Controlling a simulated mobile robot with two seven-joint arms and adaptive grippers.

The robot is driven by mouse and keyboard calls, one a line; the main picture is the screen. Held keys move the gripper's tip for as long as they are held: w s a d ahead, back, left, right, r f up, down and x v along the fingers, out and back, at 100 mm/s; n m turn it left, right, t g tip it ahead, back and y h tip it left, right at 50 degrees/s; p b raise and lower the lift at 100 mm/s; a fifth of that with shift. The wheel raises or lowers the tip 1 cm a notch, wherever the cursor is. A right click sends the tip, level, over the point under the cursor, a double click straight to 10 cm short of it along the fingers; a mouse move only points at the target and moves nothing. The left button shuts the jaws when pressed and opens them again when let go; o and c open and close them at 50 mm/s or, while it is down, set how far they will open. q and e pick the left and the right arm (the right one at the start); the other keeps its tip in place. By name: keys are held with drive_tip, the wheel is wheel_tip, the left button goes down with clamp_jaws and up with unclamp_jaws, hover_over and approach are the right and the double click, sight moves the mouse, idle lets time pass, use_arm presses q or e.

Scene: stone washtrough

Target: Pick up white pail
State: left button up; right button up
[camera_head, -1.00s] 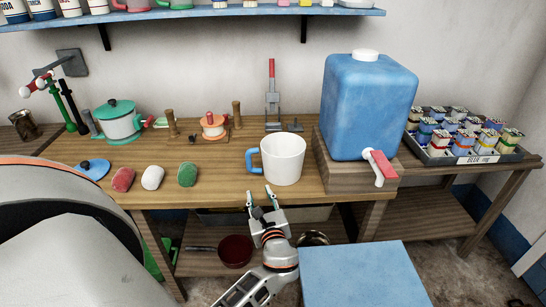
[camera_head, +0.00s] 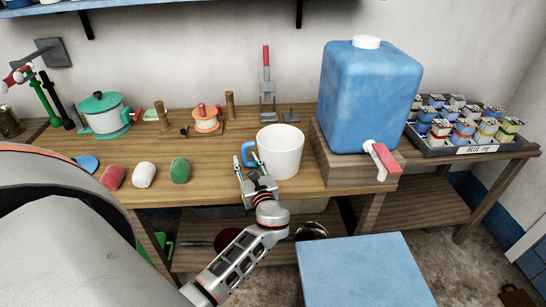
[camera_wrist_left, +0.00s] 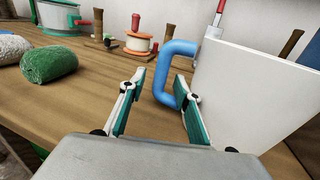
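The white pail (camera_head: 281,152) stands upright on the wooden bench, near its front edge. Its blue handle (camera_head: 249,156) sticks out on the left side. My left gripper (camera_head: 244,168) is at the handle, in front and to the left of the pail. In the left wrist view the pail (camera_wrist_left: 253,95) fills the right side. My right gripper is not seen in either view.
The blue water container (camera_head: 370,98) with a red-and-white tap (camera_head: 380,158) stands on a wooden block right of the pail. Green, white and red rolls lie to the left, the green one (camera_head: 180,170) nearest. A blue-topped surface (camera_head: 365,270) is in front. A lever tool (camera_head: 267,90) stands behind.

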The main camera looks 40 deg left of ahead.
use_arm(q)
drive_tip(key=shift+x, duration=0.95)
clamp_jaws()
drive_tip(key=shift+r, duration=0.1)
